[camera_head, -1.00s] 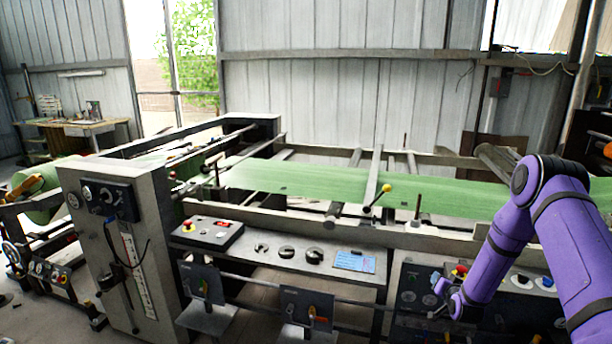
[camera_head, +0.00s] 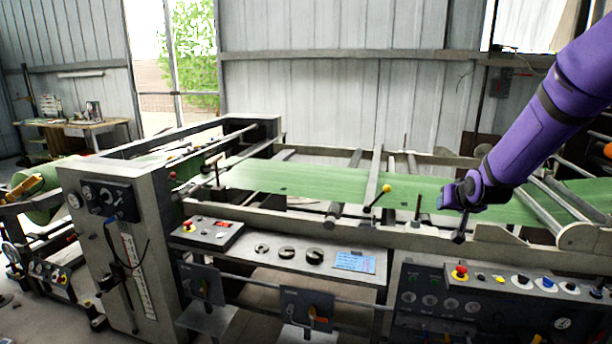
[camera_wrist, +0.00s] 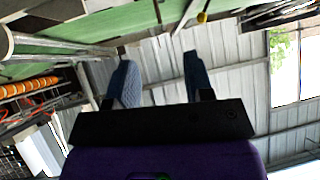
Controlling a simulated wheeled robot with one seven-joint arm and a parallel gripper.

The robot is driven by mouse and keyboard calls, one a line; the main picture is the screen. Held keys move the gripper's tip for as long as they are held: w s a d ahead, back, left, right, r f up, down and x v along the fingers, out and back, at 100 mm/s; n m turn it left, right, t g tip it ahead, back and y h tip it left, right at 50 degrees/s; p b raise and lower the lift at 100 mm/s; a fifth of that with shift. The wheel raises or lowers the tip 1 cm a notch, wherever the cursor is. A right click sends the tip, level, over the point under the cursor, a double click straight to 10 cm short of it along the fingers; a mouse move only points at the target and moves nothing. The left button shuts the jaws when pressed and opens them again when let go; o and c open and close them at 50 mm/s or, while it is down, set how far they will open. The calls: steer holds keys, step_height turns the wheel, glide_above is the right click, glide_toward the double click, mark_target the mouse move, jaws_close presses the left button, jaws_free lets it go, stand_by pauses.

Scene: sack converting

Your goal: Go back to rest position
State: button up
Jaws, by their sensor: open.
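My purple arm comes in from the upper right in the head view. My gripper (camera_head: 447,204) hangs in front of the green sheet, above the machine's front rail. In the wrist view, the two blue fingers of my gripper (camera_wrist: 157,80) stand apart with nothing between them. Beyond them show the grey corrugated wall and the machine's edge.
The converting machine (camera_head: 150,262) fills the middle, with a green sheet (camera_head: 300,182) running across it. A yellow-knobbed lever (camera_head: 386,188) stands left of my gripper. A control panel (camera_head: 480,300) with a red button is below. A workbench (camera_head: 85,128) stands far left.

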steer(key=s+a+r+n+g, duration=0.1)
steer(key=s+a+r, duration=0.1)
steer(key=s+r, duration=0.55)
steer(key=s+a+r+g, duration=0.1)
steer(key=s+a+r, duration=0.3)
steer(key=s, duration=0.6)
steer(key=s+a+r+g, duration=0.1)
steer(key=s, duration=1)
steer(key=s+r+n+g+y, duration=0.1)
steer(key=s+r+g, duration=0.1)
steer(key=s, duration=1)
steer(key=shift+a, duration=0.4)
